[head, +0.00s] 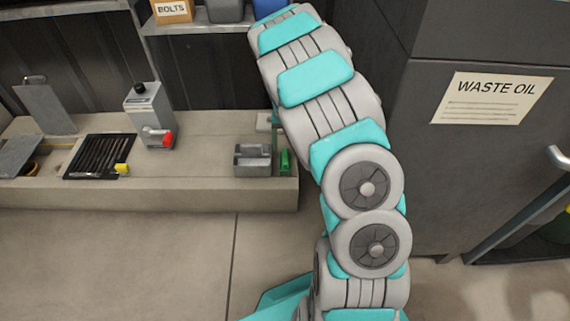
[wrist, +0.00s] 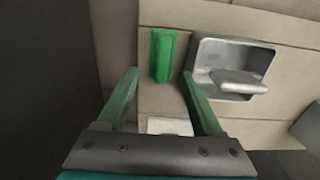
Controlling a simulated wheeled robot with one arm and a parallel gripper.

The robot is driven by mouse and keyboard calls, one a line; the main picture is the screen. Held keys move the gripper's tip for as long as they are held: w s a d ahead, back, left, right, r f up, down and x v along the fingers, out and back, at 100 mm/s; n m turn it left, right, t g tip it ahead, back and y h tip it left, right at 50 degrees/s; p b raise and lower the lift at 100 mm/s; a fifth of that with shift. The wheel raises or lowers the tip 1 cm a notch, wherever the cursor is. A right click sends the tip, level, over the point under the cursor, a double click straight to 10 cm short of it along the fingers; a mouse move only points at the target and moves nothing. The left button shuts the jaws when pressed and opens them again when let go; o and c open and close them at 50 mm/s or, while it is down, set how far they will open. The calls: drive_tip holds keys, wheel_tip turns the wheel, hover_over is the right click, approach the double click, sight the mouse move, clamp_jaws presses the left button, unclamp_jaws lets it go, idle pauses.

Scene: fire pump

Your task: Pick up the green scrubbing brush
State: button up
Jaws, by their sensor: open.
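The green scrubbing brush (head: 285,161) lies near the right end of the low concrete ledge, just right of a grey metal holder. In the wrist view the brush (wrist: 163,55) is a green block lying lengthwise ahead of my gripper (wrist: 156,80). My gripper is open and empty, with its two green fingers apart and the brush showing beyond and between their tips. I cannot tell the exact height of the fingers above the ledge. In the head view my arm hides most of my gripper.
The grey metal holder (wrist: 230,68) stands close beside the brush, near one finger. A light block (wrist: 170,126) sits between the fingers. A dark waste oil cabinet (head: 440,160) stands at right.

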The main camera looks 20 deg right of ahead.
sight(285, 156)
drive_tip(key=shift+f, duration=0.9)
drive_tip(key=f, duration=0.3)
drive_tip(key=f+b, duration=0.1)
drive_tip(key=f, duration=0.1)
drive_tip(key=shift+s+a+f, duration=0.1)
drive_tip(key=shift+s+a, duration=0.25)
drive_tip(key=shift+s, duration=0.05)
clamp_jaws()
